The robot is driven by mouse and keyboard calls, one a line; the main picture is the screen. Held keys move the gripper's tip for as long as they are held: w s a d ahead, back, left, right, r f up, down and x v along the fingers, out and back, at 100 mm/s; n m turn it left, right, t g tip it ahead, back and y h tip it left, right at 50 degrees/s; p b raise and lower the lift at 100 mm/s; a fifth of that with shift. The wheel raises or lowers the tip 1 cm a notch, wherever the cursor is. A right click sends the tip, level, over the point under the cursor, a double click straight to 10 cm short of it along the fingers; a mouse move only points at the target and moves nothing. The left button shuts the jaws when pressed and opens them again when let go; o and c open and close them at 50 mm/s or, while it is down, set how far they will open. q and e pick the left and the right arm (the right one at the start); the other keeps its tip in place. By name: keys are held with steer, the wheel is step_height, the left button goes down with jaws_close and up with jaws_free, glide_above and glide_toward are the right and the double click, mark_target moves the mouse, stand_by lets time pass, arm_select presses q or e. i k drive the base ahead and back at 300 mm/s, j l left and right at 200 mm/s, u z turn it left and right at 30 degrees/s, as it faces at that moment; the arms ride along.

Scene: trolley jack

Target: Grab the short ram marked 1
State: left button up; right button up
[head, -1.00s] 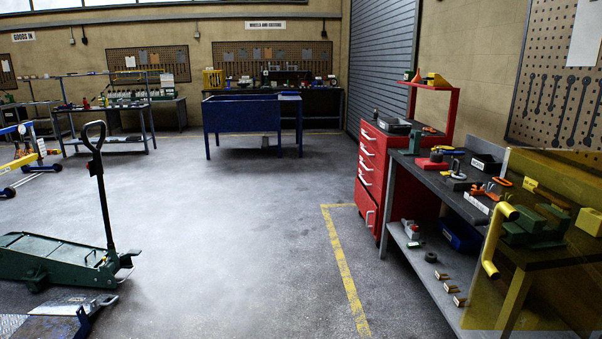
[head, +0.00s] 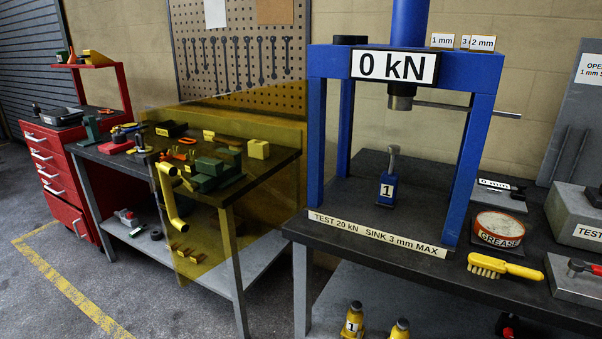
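A small blue ram (head: 387,190) with a grey metal top and a white label reading 1 stands upright inside the blue press frame (head: 315,130), on the dark bench top. A yellow ram (head: 352,319) also labelled 1 stands on the lower shelf, cut off by the bottom edge. A second yellow ram (head: 400,330) stands beside it, and its label is out of view. I cannot tell from looks alone which is the short one. Neither of my grippers is in view.
The press carries a 0 kN sign (head: 394,67) and a long side bar (head: 468,109). To the right lie a yellow brush (head: 503,267), a grease tin (head: 499,229) and a grey block (head: 578,215). A yellow translucent screen (head: 270,190) stands left. Floor is free at lower left.

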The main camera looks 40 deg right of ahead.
mark_target(386, 193)
steer(key=i+z, duration=0.1)
steer(key=z, duration=0.4)
steer(key=i+j+z, duration=0.1)
steer(key=z, duration=0.35)
steer(key=i+j+z, duration=0.1)
steer(key=z, duration=0.4)
steer(key=i+j+z, duration=0.1)
steer(key=z, duration=0.4)
steer(key=j+z, duration=0.2)
steer(key=z, duration=0.25)
steer(key=j+z, duration=0.45)
steer(key=j, duration=0.6)
steer(key=j+z, duration=0.45)
steer(key=j, duration=1)
steer(key=k+j, duration=0.15)
steer(key=j, duration=0.2)
steer(key=l+u, duration=0.15)
steer(key=u, duration=0.2)
steer(key=l+u, duration=0.15)
steer(key=u, duration=0.15)
steer(key=l+u, duration=0.15)
steer(key=u, duration=0.2)
